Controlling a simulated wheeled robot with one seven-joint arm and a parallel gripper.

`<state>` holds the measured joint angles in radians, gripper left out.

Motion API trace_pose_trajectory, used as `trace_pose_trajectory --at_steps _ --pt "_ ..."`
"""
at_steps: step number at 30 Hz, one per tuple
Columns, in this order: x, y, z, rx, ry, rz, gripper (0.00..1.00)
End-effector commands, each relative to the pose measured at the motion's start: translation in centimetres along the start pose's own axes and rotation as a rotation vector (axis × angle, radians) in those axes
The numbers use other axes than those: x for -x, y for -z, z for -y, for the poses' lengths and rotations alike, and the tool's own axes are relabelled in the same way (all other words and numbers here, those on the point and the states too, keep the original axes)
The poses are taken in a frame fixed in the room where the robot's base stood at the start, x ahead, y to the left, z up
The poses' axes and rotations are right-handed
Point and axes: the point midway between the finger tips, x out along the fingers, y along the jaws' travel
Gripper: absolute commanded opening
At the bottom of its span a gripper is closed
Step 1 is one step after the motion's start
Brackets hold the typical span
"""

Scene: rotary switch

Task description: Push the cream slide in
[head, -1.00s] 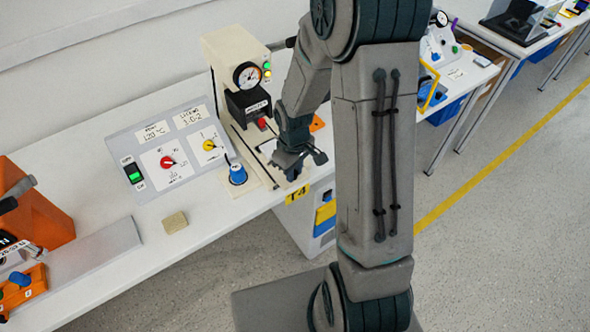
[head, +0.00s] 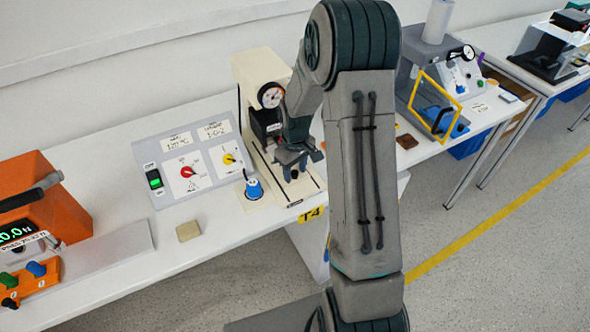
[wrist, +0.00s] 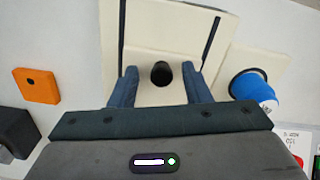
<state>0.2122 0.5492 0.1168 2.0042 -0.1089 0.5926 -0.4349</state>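The cream slide (wrist: 160,45) lies flat between two black rails on a cream base, seen in the wrist view. A short black knob (wrist: 161,74) stands up from it. My gripper (wrist: 160,70) is open, with one blue-grey finger on each side of the knob and a visible gap to it on both sides. In the head view my gripper (head: 290,162) is low over the front of the cream press stand (head: 247,68), and it partly hides the slide (head: 305,187).
A blue knob (head: 254,189) stands close beside the slide's base. A sloped control panel (head: 194,166) with red and yellow dials is to the left. A beige block (head: 188,231) lies near the bench's front edge. A yellow-framed machine (head: 437,103) stands to the right.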

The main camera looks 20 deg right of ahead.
Motion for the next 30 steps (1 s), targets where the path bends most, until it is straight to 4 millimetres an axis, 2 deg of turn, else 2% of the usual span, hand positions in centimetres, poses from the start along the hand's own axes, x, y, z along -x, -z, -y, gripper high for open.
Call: trace_pose_trajectory --at_steps 7,11,14,24,30 --pt "0.0 0.1 0.1 0.004 0.000 0.001 0.43" --pt "0.8 0.1 0.1 0.003 0.000 0.000 0.43" --pt "2.3 0.1 0.1 0.004 -0.002 -0.002 0.43" --pt "10.0 0.1 0.0 0.002 -0.003 -0.004 0.43" --pt "12.9 0.1 0.1 0.003 -0.001 -0.002 0.43"
